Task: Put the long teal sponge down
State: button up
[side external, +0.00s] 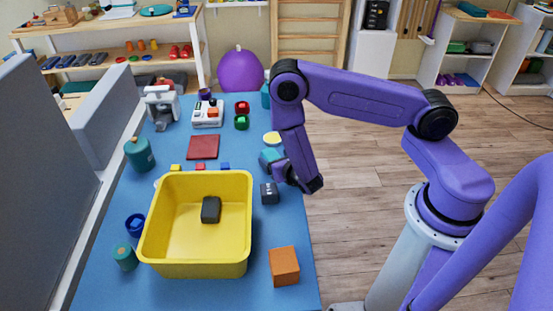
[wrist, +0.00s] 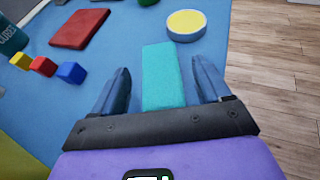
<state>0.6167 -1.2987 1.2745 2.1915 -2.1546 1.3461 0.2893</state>
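The long teal sponge (wrist: 163,78) lies lengthwise between the two fingers of my gripper (wrist: 160,68) in the wrist view. A gap of blue table shows on each side of it, so the fingers are open and apart from it. In the side view the sponge (side external: 268,155) is a small teal patch by my gripper (side external: 282,172), partly hidden by it, low over the blue table (side external: 295,225). The sponge appears to rest on the table. Its near end is hidden behind the gripper's dark bar in the wrist view.
A yellow-topped round tub (wrist: 186,24) stands just beyond the sponge. A dark red mat (side external: 203,147) and small coloured blocks (wrist: 43,66) lie to the left. A yellow bin (side external: 160,232) with a black item inside, a dark box (side external: 270,192) and an orange cube (side external: 284,266) stand nearer.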

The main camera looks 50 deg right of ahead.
jog(key=shift+r, duration=0.15)
jog(key=v, duration=1.1)
jog(key=shift+s+a+r, duration=0.15)
jog(key=shift+s+r, duration=0.2)
jog(key=s+d+r+m+g+h, duration=0.4)
jog(key=s+r+m+g, duration=0.25)
jog(key=r+m, duration=0.55)
jog(key=s+a+r+m+g+y, duration=0.2)
jog(key=s+r+m+g+y, duration=0.1)
jog(key=s+y, duration=0.2)
jog(key=s+a+r+m+g+y, duration=0.3)
jog(key=s+m+y, duration=0.1)
jog(key=s, duration=0.3)
jog(key=shift+s+a+y, duration=0.2)
jog(key=shift+a+y, duration=0.15)
jog(key=shift+y, duration=0.05)
